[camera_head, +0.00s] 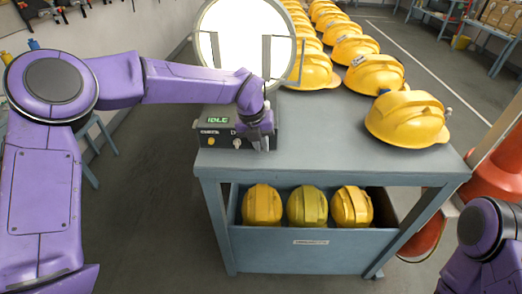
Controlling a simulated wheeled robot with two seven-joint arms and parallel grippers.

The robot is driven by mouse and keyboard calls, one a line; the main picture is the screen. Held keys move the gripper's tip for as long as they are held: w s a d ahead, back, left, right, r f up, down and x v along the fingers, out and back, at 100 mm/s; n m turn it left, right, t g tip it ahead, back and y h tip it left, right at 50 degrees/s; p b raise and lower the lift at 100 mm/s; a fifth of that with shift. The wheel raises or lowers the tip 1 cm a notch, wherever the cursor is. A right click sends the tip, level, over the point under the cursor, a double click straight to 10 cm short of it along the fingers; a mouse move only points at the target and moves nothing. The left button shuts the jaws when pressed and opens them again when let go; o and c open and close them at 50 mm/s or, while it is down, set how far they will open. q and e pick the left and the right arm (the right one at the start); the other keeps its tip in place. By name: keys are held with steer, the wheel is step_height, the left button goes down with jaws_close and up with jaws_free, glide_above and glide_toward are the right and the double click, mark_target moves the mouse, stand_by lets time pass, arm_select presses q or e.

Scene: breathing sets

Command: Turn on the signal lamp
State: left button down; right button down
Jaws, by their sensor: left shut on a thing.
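A control box (216,132) with a green "IDLE" display and small knobs stands at the near left corner of the grey-blue table (320,165). A large bright white disc (240,35) in a grey frame rises behind it; I cannot tell if it is a lit lamp. My left arm reaches across from the left, and my left gripper (260,140) points down at the right part of the box's front. It is shut on a part of the box that its fingers hide. My right arm shows at the lower right, but its gripper is out of view.
Yellow hard hats (408,118) stand in rows on the table, running back. The shelf bin (310,255) below holds three more yellow hats. An orange-red object (497,165) stands at the right edge.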

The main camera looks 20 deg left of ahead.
arm_select(q)
steer(key=c, duration=1.2)
jaws_free()
steer(key=shift+o, duration=0.2)
steer(key=shift+w+f, duration=0.15)
steer(key=shift+w, duration=0.05)
steer(key=b+v, duration=0.1)
steer(key=v, duration=0.9)
steer(key=shift+r+b, duration=0.3)
steer(key=shift+b, duration=0.1)
steer(key=shift+f, duration=0.1)
